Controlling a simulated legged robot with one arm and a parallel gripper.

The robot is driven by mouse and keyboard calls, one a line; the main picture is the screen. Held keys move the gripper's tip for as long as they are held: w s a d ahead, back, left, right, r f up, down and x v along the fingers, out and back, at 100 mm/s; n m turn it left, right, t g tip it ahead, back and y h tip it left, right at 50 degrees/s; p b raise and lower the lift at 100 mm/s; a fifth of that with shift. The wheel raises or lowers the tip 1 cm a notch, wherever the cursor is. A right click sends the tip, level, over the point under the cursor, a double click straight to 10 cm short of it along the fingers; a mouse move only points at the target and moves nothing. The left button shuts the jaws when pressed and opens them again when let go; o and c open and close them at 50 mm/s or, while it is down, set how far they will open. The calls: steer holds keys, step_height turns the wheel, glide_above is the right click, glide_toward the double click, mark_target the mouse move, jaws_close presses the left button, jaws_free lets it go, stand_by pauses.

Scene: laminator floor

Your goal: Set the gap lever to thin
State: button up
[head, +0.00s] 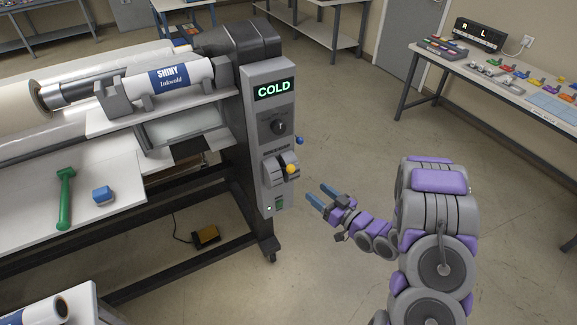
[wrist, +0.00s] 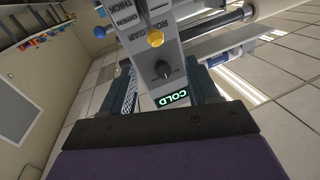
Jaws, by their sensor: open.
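The gap lever ends in a yellow knob (head: 291,169) on the grey control panel (head: 256,154) at the laminator's end. In the wrist view the picture is turned over, and the yellow knob (wrist: 156,39) shows beside the labels "ROLL GAP" and "THICK". The "thin" label cannot be read. My gripper (head: 323,197) is open and empty, to the right of and a little below the knob, apart from it. In the wrist view its two fingers (wrist: 165,82) stand on either side of the panel's dial and display.
The panel also has a green "COLD" display (head: 274,88), a black dial (head: 279,127) and a green switch (head: 279,202). A blue knob (head: 299,140) sticks out at its right edge. The floor right of the panel is clear.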

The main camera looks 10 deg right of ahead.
steer(key=w+a, duration=0.2)
glide_toward(290, 165)
steer(key=w+f, duration=0.2)
steer(key=x, duration=0.3)
steer(key=a+x, duration=0.1)
steer(key=x, duration=0.2)
steer(key=s+b+x, duration=0.1)
steer(key=x, duration=0.2)
steer(key=shift+a+r, duration=0.1)
steer(key=shift+a, duration=0.2)
steer(key=shift+w+d, duration=0.1)
steer(key=shift+w, duration=0.2)
steer(key=shift+w+d, duration=0.45)
steer(key=shift+d, duration=0.1)
steer(key=shift+a, duration=0.9)
steer(key=shift+c, duration=1)
steer(key=shift+d, duration=0.1)
steer(key=c, duration=0.3)
steer(key=shift+d, duration=0.4)
steer(key=c, duration=0.3)
steer(key=shift+a, duration=0.15)
jaws_close()
